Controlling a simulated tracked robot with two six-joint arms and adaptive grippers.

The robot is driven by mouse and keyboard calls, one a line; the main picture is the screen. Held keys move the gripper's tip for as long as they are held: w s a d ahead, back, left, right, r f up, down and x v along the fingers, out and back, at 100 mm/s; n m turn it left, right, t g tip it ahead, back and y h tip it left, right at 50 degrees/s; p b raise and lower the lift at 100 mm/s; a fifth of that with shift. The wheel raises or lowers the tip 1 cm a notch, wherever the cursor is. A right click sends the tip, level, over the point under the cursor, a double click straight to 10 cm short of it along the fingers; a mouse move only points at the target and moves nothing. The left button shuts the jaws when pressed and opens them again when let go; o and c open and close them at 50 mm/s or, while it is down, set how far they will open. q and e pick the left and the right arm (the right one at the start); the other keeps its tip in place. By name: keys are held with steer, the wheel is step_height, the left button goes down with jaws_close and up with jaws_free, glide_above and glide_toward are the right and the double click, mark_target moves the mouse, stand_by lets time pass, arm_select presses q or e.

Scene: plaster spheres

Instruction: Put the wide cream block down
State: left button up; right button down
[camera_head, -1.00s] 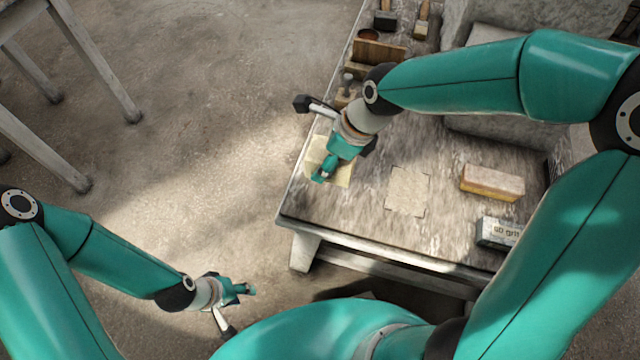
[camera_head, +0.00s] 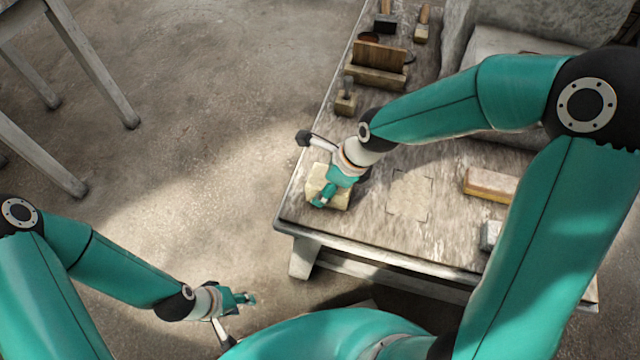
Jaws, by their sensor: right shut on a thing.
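The wide cream block (camera_head: 341,195) is at the left edge of the wooden table (camera_head: 300,212), partly hidden by my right gripper. My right gripper (camera_head: 322,196) is over the block and shut on it. I cannot tell whether the block touches the tabletop or is just above it. My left gripper (camera_head: 248,299) hangs low at the left, off the table, over the floor. It is small in the picture and holds nothing I can see; its finger gap is unclear.
A pale square with corner marks (camera_head: 409,194) lies bare on the table, right of the block. A cream-and-orange block (camera_head: 490,185) and a grey box (camera_head: 489,236) are further right. A wooden holder (camera_head: 378,66), a small wooden stamp-like tool (camera_head: 346,100) and brushes (camera_head: 422,24) stand at the back.

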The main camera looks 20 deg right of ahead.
steer(key=shift+c, duration=0.8)
jaws_free()
steer(key=p+v, duration=0.3)
steer(key=v, duration=0.9)
steer(key=shift+r, duration=0.1)
